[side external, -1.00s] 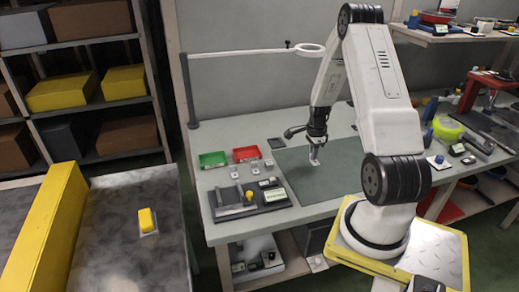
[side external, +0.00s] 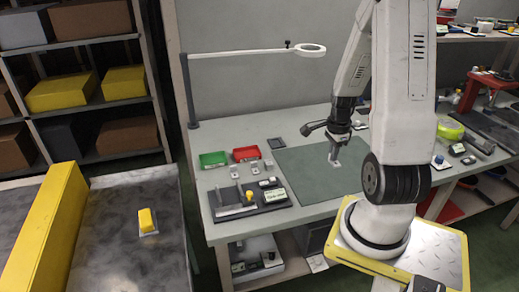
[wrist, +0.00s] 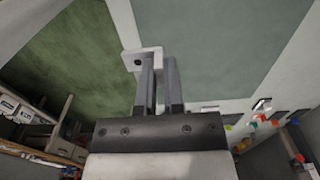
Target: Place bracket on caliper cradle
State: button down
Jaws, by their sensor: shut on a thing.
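A pale L-shaped bracket (wrist: 141,58) is held at the fingertips of my gripper (wrist: 160,95) in the wrist view. In the side view the bracket (side external: 334,161) hangs below my gripper (side external: 336,152), over the right part of the green mat; its exact height is hard to judge. My gripper is shut on it. A dark fixture (side external: 225,212) with grey uprights, a yellow knob and a small lit display stands at the front left of the bench, well left of my gripper. It looks like the caliper cradle, but details are too small to be sure.
A green tray (side external: 213,159) and a red tray (side external: 246,154) lie behind the fixture, with small pale pieces (side external: 253,167) near them. A ring lamp (side external: 311,50) reaches over the bench. The green mat (side external: 310,176) is mostly clear. Tools clutter the right side.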

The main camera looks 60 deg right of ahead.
jog(key=shift+s+a+r, duration=0.45)
jog(key=shift+s+a, duration=0.2)
dwell(0.3)
jog(key=w+a, duration=1.4)
jog(key=a, duration=0.4)
jog(key=shift+w+a+r, duration=0.2)
jog(key=shift+w+r, duration=0.05)
jog(key=shift+r, duration=0.2)
jog(key=shift+w, duration=0.1)
